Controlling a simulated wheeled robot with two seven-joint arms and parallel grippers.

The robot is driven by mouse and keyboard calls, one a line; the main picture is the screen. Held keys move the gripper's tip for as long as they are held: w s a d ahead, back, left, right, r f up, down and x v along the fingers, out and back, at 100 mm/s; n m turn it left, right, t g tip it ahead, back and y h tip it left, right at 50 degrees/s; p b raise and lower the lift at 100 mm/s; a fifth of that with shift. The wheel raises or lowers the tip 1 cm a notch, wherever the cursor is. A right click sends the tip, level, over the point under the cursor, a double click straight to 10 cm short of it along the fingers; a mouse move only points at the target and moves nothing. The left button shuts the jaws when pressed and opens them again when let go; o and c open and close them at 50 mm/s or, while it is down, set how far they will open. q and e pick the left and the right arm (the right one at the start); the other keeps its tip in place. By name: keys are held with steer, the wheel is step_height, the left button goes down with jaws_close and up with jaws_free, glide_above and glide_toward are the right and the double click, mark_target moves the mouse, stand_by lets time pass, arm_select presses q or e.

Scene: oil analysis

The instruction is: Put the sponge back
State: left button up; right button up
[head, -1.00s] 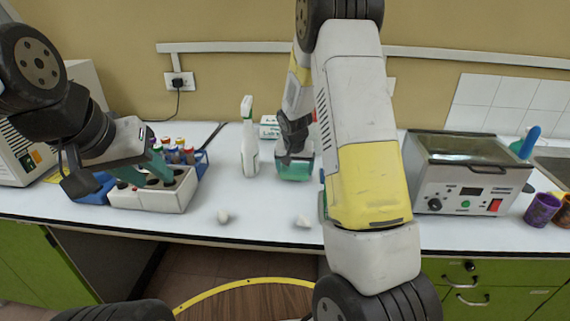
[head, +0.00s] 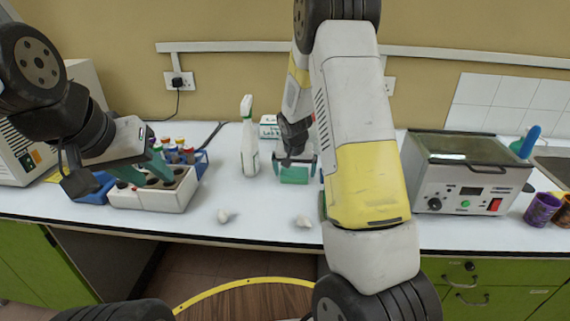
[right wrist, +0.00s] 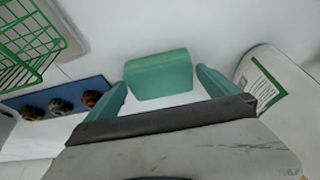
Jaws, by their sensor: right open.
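The sponge (head: 294,175) is a green block on the white counter, right of the spray bottle. In the right wrist view the sponge (right wrist: 158,75) sits ahead, between my right gripper's two green fingers, with a gap at each side. My right gripper (head: 298,168) is open above and around it. It also shows spread in the right wrist view (right wrist: 160,90). My left gripper (head: 145,172) is above the white block with round wells at the left, its two teal fingers apart and seemingly empty.
The white spray bottle (head: 249,140) stands close left of the sponge. A small white box (head: 269,126) is behind. A green wire basket (right wrist: 30,45) shows in the wrist view. A heating bath (head: 462,180) stands right.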

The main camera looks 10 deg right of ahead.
steer(key=s+a+r+y, duration=0.1)
steer(key=s+r, duration=0.4)
steer(key=r, duration=0.4)
steer(key=s+r, duration=0.5)
steer(key=r, duration=0.3)
steer(key=s+a+r+n+t+y, duration=0.1)
steer(key=s+r, duration=0.3)
steer(key=s, duration=0.7)
steer(key=s+a+r+n+t+y, duration=0.1)
steer(key=s+r, duration=0.4)
steer(key=s, duration=0.6)
steer(key=shift+s+a+n, duration=0.2)
steer(key=shift+a+n, duration=0.55)
steer(key=shift+n, duration=0.15)
